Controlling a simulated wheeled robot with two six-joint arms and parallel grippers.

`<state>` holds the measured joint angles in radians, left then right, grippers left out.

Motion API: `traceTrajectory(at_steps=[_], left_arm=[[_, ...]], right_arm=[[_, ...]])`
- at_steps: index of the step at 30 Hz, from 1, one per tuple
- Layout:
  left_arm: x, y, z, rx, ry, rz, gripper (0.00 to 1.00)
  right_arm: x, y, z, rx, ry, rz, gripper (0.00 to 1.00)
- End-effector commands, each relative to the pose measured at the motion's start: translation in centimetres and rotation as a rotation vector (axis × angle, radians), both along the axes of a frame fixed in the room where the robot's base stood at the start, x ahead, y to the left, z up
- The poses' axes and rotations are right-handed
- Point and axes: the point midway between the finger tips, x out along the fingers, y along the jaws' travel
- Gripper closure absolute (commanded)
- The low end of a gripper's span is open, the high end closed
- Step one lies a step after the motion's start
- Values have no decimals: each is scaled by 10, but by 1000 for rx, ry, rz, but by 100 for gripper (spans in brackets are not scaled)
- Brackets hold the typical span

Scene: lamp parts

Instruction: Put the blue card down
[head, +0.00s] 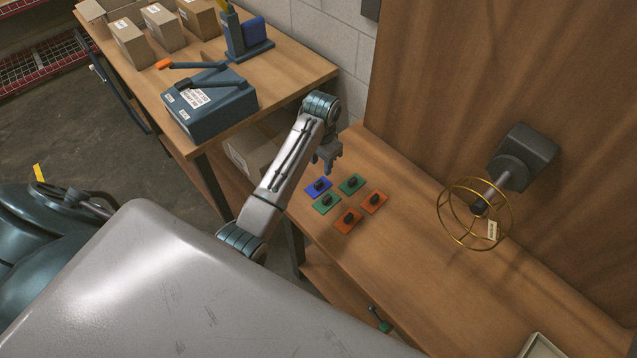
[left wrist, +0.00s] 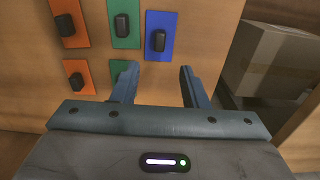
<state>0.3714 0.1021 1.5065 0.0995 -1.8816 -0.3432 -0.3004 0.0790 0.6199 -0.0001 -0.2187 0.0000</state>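The blue card (head: 318,187) lies flat on the wooden workbench, at the upper left of a cluster of coloured cards, with a black knob on it. It also shows in the left wrist view (left wrist: 164,24), just beyond the fingertips. My left gripper (head: 327,165) is above the bench, close to the blue card. In the left wrist view its two fingers (left wrist: 158,72) are apart with nothing between them. Two green cards (head: 351,184) (head: 326,203) and two orange cards (head: 347,221) (head: 374,202) lie beside the blue one, each with a black knob. My right gripper is not in view.
A gold wire wheel (head: 474,214) on a dark mount stands at the right of the bench. A tray (head: 540,346) is at the bottom right. Another table (head: 290,72) at the back carries boxes and a blue case (head: 212,115). The bench between cards and wheel is clear.

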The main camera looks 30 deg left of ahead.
Motion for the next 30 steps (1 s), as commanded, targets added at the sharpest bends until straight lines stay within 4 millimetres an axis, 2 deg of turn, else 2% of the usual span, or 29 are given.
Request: traceTrajectory(at_steps=[3, 8, 11, 15, 20, 29, 30], left_arm=[[-1, 0, -16, -1, 1, 0, 60], [-1, 0, -28, 0, -1, 0, 60], [-3, 0, -36, -1, 1, 0, 60], [-7, 0, -55, -1, 3, 1, 60], [-6, 0, -75, -1, -1, 1, 60], [-5, 0, -81, 0, -4, 1, 60], [-5, 1, -81, 0, -4, 1, 68]], right_arm=[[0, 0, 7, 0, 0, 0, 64], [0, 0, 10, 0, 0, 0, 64], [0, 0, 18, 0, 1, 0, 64], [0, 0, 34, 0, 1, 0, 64], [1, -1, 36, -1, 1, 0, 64], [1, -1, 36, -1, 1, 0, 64], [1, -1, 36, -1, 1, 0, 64]])
